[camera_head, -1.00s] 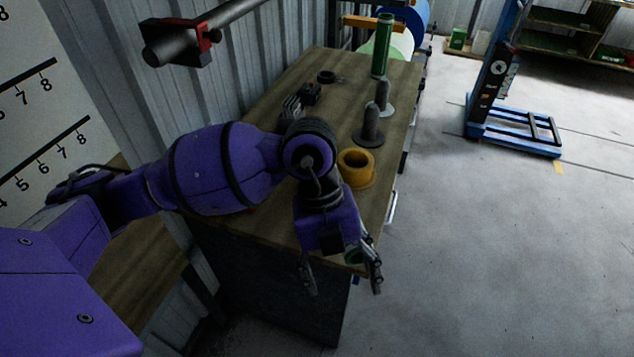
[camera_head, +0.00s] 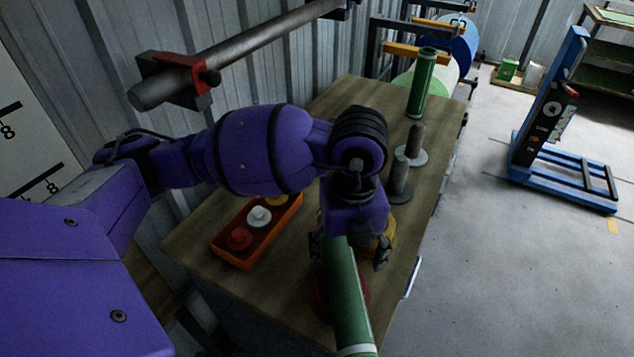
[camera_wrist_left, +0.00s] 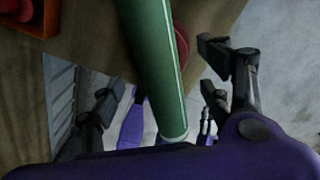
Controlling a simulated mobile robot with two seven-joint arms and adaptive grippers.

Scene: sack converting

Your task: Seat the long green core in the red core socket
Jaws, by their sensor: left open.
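The long green core (camera_head: 350,305) slants toward me from below my left gripper (camera_head: 349,252), crossing in front of the red core socket (camera_head: 321,297). Its pale-rimmed near end appears lower in the picture than the socket. In the left wrist view the core (camera_wrist_left: 156,60) runs down between the spread fingers, and part of the red socket (camera_wrist_left: 182,48) shows behind it. The core looks tilted, not upright in the socket; whether they touch is unclear. My left gripper is open; finger contact cannot be told. My right gripper is not in view.
An orange tray (camera_head: 228,256) with red, white and yellow pieces lies left. A yellow ring (camera_head: 389,240) is partly hidden behind my gripper. Two grey posts (camera_head: 400,178) and another green core (camera_head: 421,85) stand farther back. A dark bar (camera_head: 240,45) overhangs the wall side.

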